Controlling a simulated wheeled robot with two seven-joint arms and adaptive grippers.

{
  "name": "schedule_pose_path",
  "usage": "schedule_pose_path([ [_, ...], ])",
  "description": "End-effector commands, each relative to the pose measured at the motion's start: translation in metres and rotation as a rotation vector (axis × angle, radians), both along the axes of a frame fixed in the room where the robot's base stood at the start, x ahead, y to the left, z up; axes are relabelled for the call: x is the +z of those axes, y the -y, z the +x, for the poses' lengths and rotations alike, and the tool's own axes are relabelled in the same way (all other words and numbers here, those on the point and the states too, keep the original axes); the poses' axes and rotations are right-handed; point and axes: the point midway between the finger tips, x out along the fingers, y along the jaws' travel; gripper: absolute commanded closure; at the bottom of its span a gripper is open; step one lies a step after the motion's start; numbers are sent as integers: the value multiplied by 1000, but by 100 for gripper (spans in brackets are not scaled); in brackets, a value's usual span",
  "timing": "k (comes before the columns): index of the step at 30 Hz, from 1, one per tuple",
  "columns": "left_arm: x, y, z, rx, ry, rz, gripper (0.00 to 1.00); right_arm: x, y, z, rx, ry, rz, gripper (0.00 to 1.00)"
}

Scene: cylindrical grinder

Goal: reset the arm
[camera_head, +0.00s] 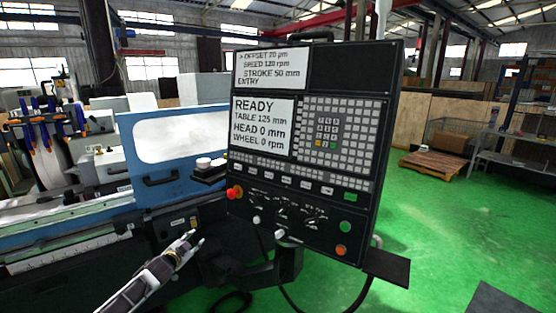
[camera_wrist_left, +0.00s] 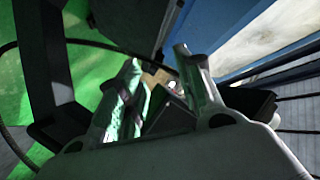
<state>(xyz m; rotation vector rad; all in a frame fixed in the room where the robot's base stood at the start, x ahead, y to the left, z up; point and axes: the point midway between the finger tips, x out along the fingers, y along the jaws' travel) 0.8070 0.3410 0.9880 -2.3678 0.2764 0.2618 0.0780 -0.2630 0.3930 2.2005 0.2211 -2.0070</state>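My left gripper (camera_head: 193,241) shows in the head view at the lower middle, reaching up from the bottom left. Its fingers stand apart with nothing seen between them. It is in front of the dark machine base, below and left of the control panel (camera_head: 336,215), and looks clear of it. In the left wrist view the two fingers of the left gripper (camera_wrist_left: 160,75) are also spread, with dark machine parts and a blue panel beyond. My right gripper is in neither view.
The panel has a red emergency button (camera_head: 235,192), knobs, a green button (camera_head: 345,226) and an orange button (camera_head: 341,250). Its screen reads READY. The grinder's blue door (camera_head: 135,184) stands at left. Green floor (camera_head: 440,215) is open at right, with a pallet (camera_head: 432,166) behind.

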Motion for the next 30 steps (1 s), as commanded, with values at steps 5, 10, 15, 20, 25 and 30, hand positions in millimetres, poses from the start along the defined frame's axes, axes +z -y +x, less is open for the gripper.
schedule_pose_path([
  [5,-73,-40,-13,99,-96,-18,64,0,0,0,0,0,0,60],
  [10,-143,-66,-39,175,-190,-36,64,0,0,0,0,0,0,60],
  [15,-211,-83,-75,239,-286,-54,64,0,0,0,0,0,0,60],
  [20,-272,-90,-116,289,-377,-73,64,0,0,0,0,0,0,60],
  [25,-333,-91,-167,336,-473,-93,64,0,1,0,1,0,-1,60],
  [30,-388,-86,-222,376,-568,-115,64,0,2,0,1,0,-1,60],
])
